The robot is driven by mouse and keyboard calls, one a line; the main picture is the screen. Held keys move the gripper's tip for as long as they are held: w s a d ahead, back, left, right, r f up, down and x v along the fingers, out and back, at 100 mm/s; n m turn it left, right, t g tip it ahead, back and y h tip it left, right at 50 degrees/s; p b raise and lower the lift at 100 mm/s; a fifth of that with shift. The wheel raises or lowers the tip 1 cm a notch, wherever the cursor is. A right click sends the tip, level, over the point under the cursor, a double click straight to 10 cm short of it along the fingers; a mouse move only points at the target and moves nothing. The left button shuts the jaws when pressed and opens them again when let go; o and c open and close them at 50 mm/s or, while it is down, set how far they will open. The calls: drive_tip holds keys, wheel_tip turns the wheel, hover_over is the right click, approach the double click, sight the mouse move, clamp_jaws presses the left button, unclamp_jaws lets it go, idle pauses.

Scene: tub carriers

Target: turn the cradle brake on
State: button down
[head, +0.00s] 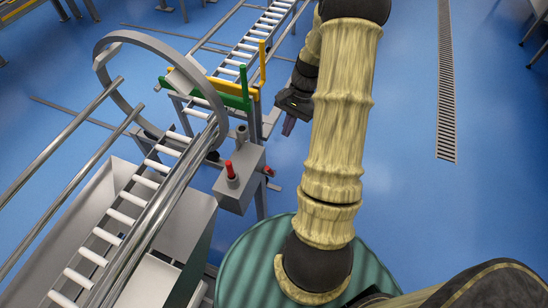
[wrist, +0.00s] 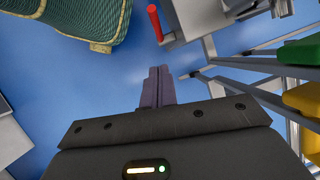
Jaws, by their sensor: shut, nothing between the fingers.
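A roller cradle with a large grey ring (head: 150,40) stands at the left in the head view. A red grip (wrist: 155,22) beside a grey box (wrist: 182,18) shows at the top of the wrist view. No label shows which control is the brake. My gripper (head: 288,128) is to the right of the box and apart from it. Its fingers (wrist: 157,75) are together and empty.
A green bar and post (head: 245,85) and a yellow post (head: 262,65) stand at the conveyor joint behind the box. The roller conveyor (head: 245,55) runs on towards the back. Blue floor is clear on the right, with a drain grating (head: 446,90).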

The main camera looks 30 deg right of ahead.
sight(267, 170)
drive_tip(key=a+f, duration=0.2)
drive_tip(key=f, duration=0.1)
drive_tip(key=s+a+f, duration=0.1)
drive_tip(key=a+f, duration=0.1)
drive_tip(key=s+a+f+b, duration=0.1)
drive_tip(key=a+f, duration=0.1)
drive_tip(key=f, duration=0.1)
drive_tip(key=shift+s+a+f, duration=0.15)
drive_tip(key=shift+s+f, duration=0.1)
drive_tip(key=shift+f, duration=0.1)
drive_tip(key=shift+w, duration=0.1)
